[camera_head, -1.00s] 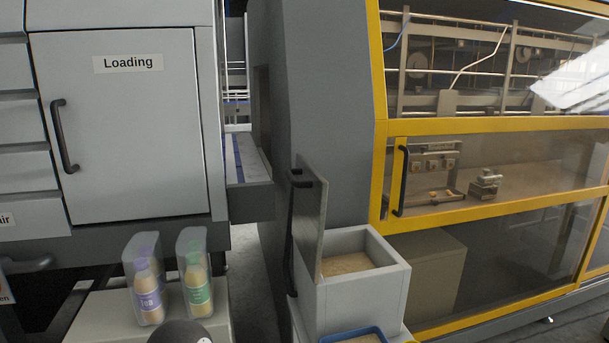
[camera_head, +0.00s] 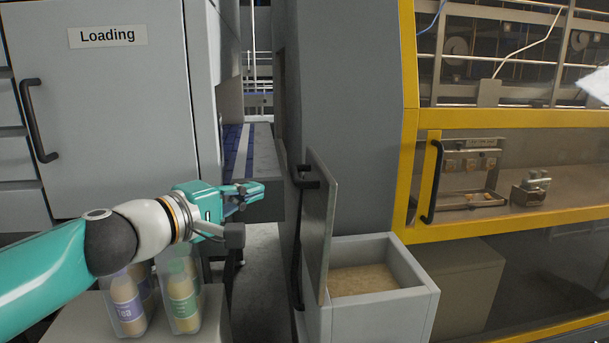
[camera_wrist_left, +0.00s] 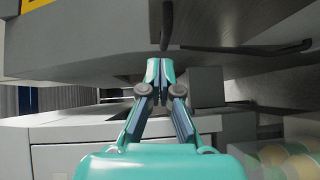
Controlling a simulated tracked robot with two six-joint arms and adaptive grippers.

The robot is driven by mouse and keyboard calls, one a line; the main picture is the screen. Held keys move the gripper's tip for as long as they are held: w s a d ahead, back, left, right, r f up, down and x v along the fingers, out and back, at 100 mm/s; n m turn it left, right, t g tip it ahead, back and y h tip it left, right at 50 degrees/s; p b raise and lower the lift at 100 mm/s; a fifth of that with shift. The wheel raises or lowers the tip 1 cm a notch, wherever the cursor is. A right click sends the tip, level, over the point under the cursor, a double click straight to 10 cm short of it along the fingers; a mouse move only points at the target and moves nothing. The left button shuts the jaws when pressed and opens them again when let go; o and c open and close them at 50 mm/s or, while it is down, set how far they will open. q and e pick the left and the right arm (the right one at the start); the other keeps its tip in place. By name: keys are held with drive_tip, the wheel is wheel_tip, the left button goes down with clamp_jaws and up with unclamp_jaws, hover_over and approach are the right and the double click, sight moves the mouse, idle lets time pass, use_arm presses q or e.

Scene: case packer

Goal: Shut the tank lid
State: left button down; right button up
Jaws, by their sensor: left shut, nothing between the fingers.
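The tank (camera_head: 382,307) is a grey open-topped box with tan granular material (camera_head: 362,279) inside. Its lid (camera_head: 319,228) is a grey panel standing upright on the tank's left side, so the tank is open. A long black handle (camera_head: 297,250) is on the lid's left face. My left gripper (camera_head: 260,189) is shut and empty, to the left of the lid and apart from it in the head view. In the left wrist view the closed fingertips (camera_wrist_left: 160,66) point toward dark bars; which part they belong to is unclear. My right gripper is not in view.
A grey column (camera_head: 345,120) stands behind the lid. A yellow-framed machine window (camera_head: 520,229) is at right. The loading cabinet (camera_head: 120,120) is at left. Clear cases with bottles (camera_head: 183,300) stand on a light surface below my left arm.

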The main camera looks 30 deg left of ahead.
use_arm(q)
drive_tip(key=r, duration=0.1)
approach(319, 167)
drive_tip(key=w+a, duration=0.2)
drive_tip(key=w, duration=0.2)
drive_tip(key=shift+w+d+f, duration=0.25)
drive_tip(key=shift+w+d, duration=0.15)
drive_tip(key=shift+d, duration=0.05)
drive_tip(key=shift+w+d+f, duration=0.25)
drive_tip(key=shift+w+d, duration=0.15)
drive_tip(key=shift+d, duration=0.05)
drive_tip(key=shift+w+d, duration=0.4)
drive_tip(key=shift+d, duration=0.05)
